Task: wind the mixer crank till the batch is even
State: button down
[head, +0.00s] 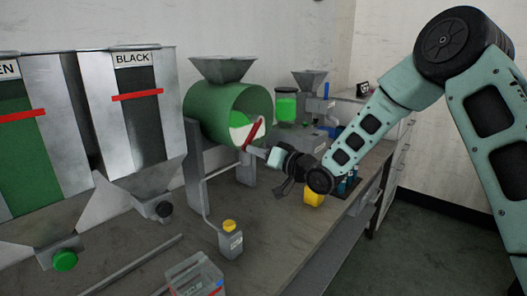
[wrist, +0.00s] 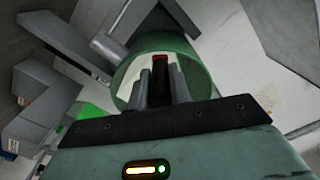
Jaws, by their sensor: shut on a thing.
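The mixer (head: 215,110) is a green drum lying on its side on a grey stand, with a hopper on top. Its end face shows a pale white area with some green; how even the batch is cannot be told. A red crank (head: 254,132) slants across that end. My gripper (head: 262,153) reaches in from the right, shut on the crank's handle end. In the wrist view, the two dark fingers of my gripper (wrist: 160,82) close around the crank, whose red part (wrist: 160,58) shows between their tips. The green drum rim (wrist: 190,62) lies behind; the fingers hide the grip itself.
Bins labelled black (head: 132,60) and green stand at the left. A grey box with a yellow knob (head: 229,240) and a clear container (head: 195,277) stand in front. A yellow item (head: 314,194) sits below my wrist. The mid-front table is mostly clear.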

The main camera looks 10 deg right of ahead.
notch_tip(320, 180, up, 15)
jog(key=w+d+m+p, duration=0.1)
jog(key=m+p, duration=1.2)
jog(key=m, duration=0.8)
jog(key=shift+d+f, duration=0.15)
jog(key=shift+d, duration=0.2)
jog(key=c, duration=1.3)
grip_release()
